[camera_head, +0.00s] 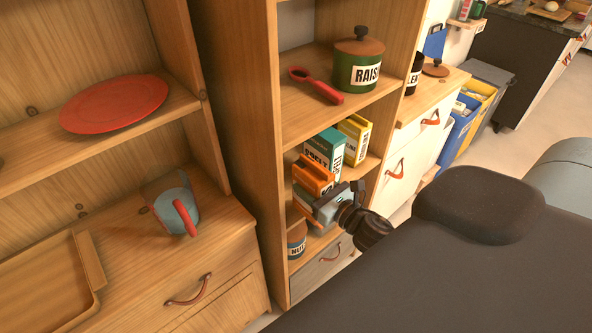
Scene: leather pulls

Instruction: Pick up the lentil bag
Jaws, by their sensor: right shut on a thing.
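My right gripper (318,206) reaches into the shelf unit from the right and is shut on an orange package. This orange package (314,174) with a dark label stands on the middle shelf, partly behind the gripper. It seems to be the lentil bag, but its label is too small to read. The contact between jaws and package is hidden by the gripper body. My left gripper is not in view.
A green box (325,148) and a yellow box (355,137) stand close behind the orange package. A blue-banded jar (297,240) stands below. Wooden side panels flank the shelf.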

